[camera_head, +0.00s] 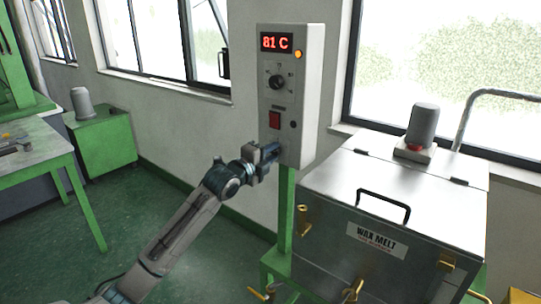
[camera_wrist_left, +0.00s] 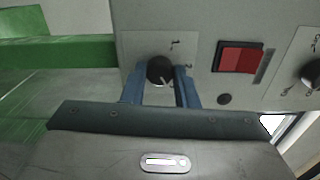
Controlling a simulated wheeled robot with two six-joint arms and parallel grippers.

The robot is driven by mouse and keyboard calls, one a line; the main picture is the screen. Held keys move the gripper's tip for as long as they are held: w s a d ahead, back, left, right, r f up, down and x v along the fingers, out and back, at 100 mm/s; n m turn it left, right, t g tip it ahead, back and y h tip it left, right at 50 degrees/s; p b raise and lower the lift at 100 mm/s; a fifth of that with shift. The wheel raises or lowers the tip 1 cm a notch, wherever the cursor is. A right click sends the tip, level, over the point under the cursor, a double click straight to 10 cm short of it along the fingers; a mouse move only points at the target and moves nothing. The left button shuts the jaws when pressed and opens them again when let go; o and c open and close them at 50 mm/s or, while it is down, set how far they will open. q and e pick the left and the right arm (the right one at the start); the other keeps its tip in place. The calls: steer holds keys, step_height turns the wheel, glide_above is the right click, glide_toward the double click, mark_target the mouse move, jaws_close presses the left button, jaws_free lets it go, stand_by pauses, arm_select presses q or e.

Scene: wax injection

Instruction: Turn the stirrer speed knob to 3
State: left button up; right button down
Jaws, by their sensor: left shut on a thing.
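The grey control box (camera_head: 306,95) stands on a green post, with a red 81 C display (camera_head: 276,42) at its top. The stirrer speed knob (camera_wrist_left: 160,70) is the small black knob at the box's lower end; in the head view my gripper hides it. My left gripper (camera_head: 272,150) is shut on this knob, its blue fingers on either side of it in the left wrist view (camera_wrist_left: 161,88). My right gripper is in neither view.
A red rocker switch (camera_head: 274,120) and a second dial knob (camera_head: 276,82) sit above on the same panel. The metal wax melt tank (camera_head: 400,200) with its lid handle (camera_head: 384,202) and motor (camera_head: 421,128) stands close on the right. Green floor is free at the left.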

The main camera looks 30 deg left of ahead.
arm_select(q)
steer(key=shift+f, duration=0.1)
stand_by(0.3)
steer(key=o, duration=1)
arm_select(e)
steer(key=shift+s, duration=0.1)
arm_select(q)
steer(key=shift+s, duration=0.15)
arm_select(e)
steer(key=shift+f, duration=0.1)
arm_select(q)
steer(key=shift+s+a, duration=0.1)
steer(key=shift+s, duration=0.2)
steer(key=s+b, duration=0.1)
steer(key=s, duration=0.2)
steer(key=s+b, duration=0.2)
steer(key=s, duration=0.1)
steer(key=s+b, duration=0.1)
steer(key=s, duration=0.2)
steer(key=shift+s+a, duration=0.3)
steer(key=shift+s, duration=0.1)
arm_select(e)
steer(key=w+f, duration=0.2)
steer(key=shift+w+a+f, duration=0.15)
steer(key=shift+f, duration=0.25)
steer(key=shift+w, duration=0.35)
